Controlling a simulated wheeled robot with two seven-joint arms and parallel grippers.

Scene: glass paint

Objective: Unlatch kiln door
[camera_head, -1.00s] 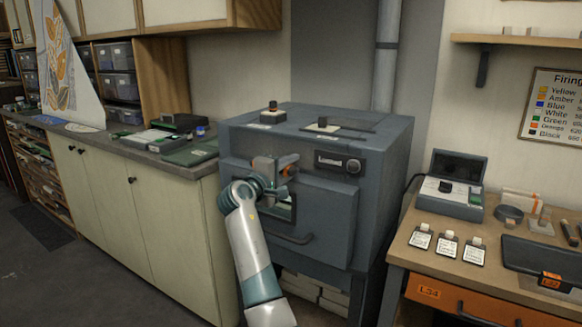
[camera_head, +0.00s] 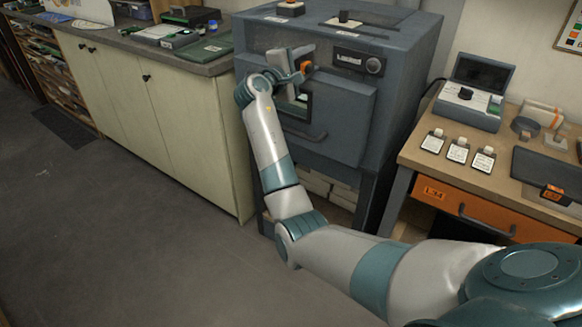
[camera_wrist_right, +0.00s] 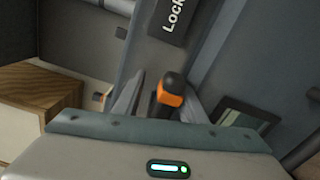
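The grey kiln (camera_head: 400,55) stands against the wall, its front door (camera_head: 345,115) shut, with a dark bar handle (camera_head: 303,133) low on the door. The latch handle (camera_wrist_right: 171,92), black-tipped with an orange band, is at the upper left of the kiln front. My right gripper (camera_wrist_right: 160,103) is at the latch, its fingers apart on either side of the handle. A gap shows on the handle's left; contact on its right is unclear. My left gripper is out of view.
A cabinet with a worktop (camera_head: 215,62) stands left of the kiln. At right, a wooden bench (camera_head: 415,150) carries a grey box (camera_head: 470,105), several white cards and an orange drawer (camera_head: 460,205). The floor (camera_head: 130,230) in front is clear.

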